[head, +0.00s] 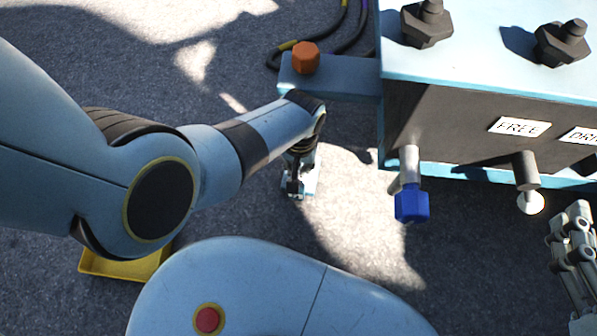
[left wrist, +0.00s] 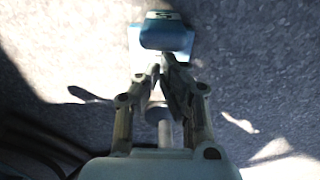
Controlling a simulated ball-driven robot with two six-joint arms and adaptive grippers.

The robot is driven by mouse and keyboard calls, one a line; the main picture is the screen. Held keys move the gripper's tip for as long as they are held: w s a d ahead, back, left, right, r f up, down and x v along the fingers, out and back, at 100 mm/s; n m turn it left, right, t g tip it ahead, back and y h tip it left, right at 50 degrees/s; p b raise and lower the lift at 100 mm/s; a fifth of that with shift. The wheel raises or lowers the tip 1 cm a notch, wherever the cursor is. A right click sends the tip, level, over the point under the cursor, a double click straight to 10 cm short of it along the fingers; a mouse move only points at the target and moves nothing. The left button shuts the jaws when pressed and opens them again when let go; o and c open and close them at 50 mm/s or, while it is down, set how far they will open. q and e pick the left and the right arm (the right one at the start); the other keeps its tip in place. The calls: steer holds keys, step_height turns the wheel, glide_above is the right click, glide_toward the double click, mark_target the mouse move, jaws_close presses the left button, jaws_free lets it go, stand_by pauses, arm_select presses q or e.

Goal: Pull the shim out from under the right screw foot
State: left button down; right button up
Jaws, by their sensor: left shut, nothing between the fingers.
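My left gripper (head: 300,188) points down near the ground beside the machine; in the left wrist view its fingertips (left wrist: 163,72) are shut and empty. Just beyond them is a blue block (left wrist: 166,33) with a small label, on a pale blue plate (left wrist: 203,55). I cannot tell whether block or plate is the shim. An orange hex head (head: 306,58) stands on the machine's blue side arm (head: 345,76); the foot under it is hidden. My right gripper (head: 572,232) is at the right edge, away from the left one; its opening is unclear.
The blue and black machine (head: 450,115) fills the upper right, with a blue-tipped lever (head: 411,203), a white-tipped lever (head: 531,203) and FREE label (head: 517,127). Cables (head: 345,35) lie behind the side arm. A yellow tray (head: 110,266) is at lower left. Ground between is clear.

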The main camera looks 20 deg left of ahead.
mark_target(308, 182)
arm_select(q)
steer(key=shift+f+b, duration=0.7)
steer(key=shift+f, duration=0.2)
steer(key=shift+f+b, duration=0.7)
steer(key=shift+b, duration=0.05)
arm_select(e)
steer(key=w+a+r+n+t+y, duration=0.1)
steer(key=r+t, duration=0.3)
steer(key=r, duration=0.5)
steer(key=w+a+r+n+t+y, duration=0.2)
steer(key=r+t, duration=0.3)
steer(key=r, duration=0.5)
steer(key=shift+w+y, duration=0.35)
steer(key=shift+y, duration=0.25)
